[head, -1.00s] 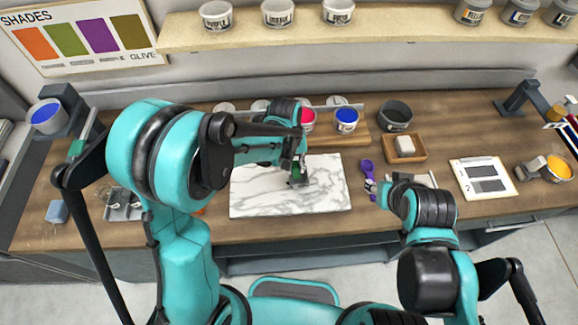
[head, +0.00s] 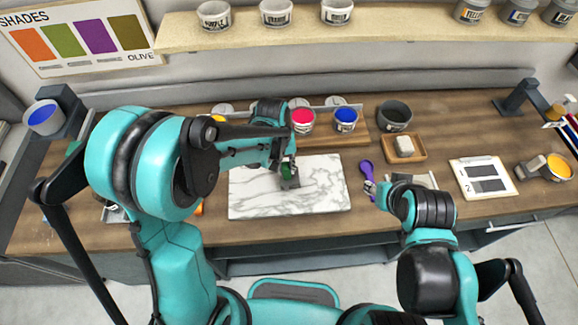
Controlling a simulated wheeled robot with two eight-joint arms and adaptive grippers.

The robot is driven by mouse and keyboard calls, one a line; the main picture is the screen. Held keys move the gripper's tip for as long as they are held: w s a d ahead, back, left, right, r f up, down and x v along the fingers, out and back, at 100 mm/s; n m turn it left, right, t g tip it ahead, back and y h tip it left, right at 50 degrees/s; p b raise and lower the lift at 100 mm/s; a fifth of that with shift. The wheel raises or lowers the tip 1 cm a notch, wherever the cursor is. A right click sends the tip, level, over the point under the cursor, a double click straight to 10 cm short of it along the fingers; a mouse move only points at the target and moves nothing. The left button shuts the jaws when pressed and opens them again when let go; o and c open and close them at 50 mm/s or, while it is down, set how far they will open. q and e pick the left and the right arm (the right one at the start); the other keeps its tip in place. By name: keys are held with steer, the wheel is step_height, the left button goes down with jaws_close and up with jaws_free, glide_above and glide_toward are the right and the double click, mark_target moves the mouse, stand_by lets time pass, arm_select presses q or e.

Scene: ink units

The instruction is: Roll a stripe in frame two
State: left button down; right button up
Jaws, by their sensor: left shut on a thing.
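My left gripper (head: 287,168) is over the white marble slab (head: 255,205), shut on a small tool with a green part. The arm and gripper hide most of the tool. A grey smear (head: 305,182) shows on the slab beside it. A white card (head: 466,184) marked "2" lies on the bench at the right, with dark grey bands in its frame. My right gripper (head: 371,188) is low over the bench, right of the slab and close to a purple spoon (head: 367,169); its jaws are too small to read.
Ink pots, red (head: 302,119) and blue (head: 345,118), stand behind the slab. A dark grey pot (head: 394,115) and a wooden tray (head: 417,156) with a pale block are right of them. A yellow pot (head: 557,167) is far right. Bare bench lies between tray and card.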

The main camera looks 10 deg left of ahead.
arm_select(q)
steer(key=a+r+p, duration=0.3)
steer(key=r, duration=0.2)
steer(key=shift+s+r, duration=0.3)
steer(key=shift+r, duration=0.05)
stand_by(0.5)
steer(key=shift+a, duration=0.1)
